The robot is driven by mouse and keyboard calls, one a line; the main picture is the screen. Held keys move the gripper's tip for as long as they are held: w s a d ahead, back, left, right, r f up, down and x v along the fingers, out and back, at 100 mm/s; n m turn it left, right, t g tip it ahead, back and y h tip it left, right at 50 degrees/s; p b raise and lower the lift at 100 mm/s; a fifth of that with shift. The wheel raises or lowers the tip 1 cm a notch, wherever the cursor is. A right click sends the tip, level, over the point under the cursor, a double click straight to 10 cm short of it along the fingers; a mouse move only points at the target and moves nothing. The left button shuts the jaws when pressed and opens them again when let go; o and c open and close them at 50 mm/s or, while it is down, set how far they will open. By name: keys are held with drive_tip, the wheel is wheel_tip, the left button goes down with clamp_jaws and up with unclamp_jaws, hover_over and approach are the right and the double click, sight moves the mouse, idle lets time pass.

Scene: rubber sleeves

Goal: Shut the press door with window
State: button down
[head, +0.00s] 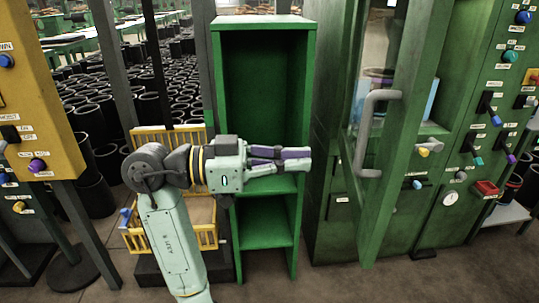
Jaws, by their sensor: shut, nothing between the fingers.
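The press door with window (398,125) is a green frame with a grey bar handle (365,135) and stands ajar, swung out from the green press (455,150). Through and beside it I see part of the press opening with a blue object inside. My gripper (308,160) is shut and empty. It points right, in front of the green shelf, to the left of the door handle and apart from it. The hinge side of the door is hard to make out.
A green open shelf (265,24) stands behind my gripper. A yellow crate (208,240) is at its left. A yellow control panel (50,150) stands at far left. Knobs, switches and a red box (487,187) cover the press's right side. Many black sleeves (95,125) stand behind.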

drive_tip(key=d+p, duration=0.2)
drive_tip(key=d, duration=0.5)
